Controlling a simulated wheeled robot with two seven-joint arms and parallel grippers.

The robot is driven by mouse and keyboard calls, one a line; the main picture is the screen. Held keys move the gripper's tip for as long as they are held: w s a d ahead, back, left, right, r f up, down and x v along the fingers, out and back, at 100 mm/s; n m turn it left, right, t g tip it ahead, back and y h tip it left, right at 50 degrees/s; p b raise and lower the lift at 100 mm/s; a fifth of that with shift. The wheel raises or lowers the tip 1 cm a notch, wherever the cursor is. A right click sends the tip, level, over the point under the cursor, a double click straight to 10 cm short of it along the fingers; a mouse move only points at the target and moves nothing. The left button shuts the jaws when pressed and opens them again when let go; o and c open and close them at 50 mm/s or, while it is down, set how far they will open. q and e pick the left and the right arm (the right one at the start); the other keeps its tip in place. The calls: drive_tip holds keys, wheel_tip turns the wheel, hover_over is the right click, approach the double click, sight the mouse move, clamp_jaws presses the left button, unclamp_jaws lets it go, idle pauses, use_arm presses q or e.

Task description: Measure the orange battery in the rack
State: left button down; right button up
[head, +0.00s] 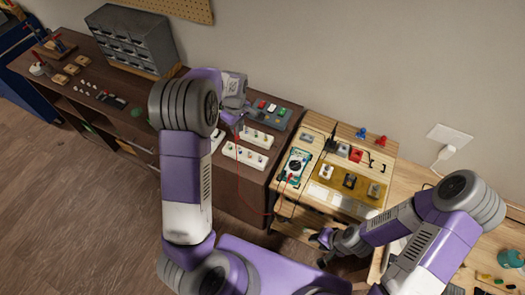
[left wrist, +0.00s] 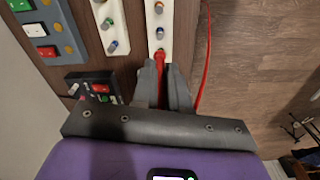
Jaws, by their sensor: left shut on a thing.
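My left gripper (left wrist: 163,85) is shut on a red probe (left wrist: 160,62), whose tip points at the near end of a white rack (left wrist: 152,42). I cannot tell whether the tip touches anything. Small upright cells stand in this rack; one has an orange-brown top (left wrist: 158,7), and I cannot tell if it is the orange battery. In the head view my left gripper (head: 233,118) is over the dark bench, partly hidden by its own arm. A red lead (head: 239,175) runs down from it towards the teal multimeter (head: 295,165). My right gripper (head: 322,240) is low in front of the wooden table; its jaws are unclear.
A second white rack (left wrist: 103,10), a grey panel with coloured switches (left wrist: 28,14) and a black holder (left wrist: 90,76) lie close to the left gripper. The wooden table (head: 338,127) holds several small parts. A grey drawer cabinet (head: 125,38) stands at the back left.

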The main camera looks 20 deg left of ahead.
idle(0.3)
use_arm(q)
drive_tip(key=w+d+f+g, duration=0.1)
drive_tip(key=d+f+g, duration=0.1)
drive_tip(key=d+f, duration=0.2)
drive_tip(key=shift+w+d+f, duration=0.15)
drive_tip(key=shift+d+f, duration=0.15)
drive_tip(key=shift+f, duration=0.15)
idle(0.4)
idle(0.5)
drive_tip(key=shift+f+b, duration=0.35)
drive_tip(key=shift+f, duration=0.3)
idle(2.6)
wheel_tip(320, 180, up, 6)
drive_tip(key=p, duration=0.4)
idle(0.5)
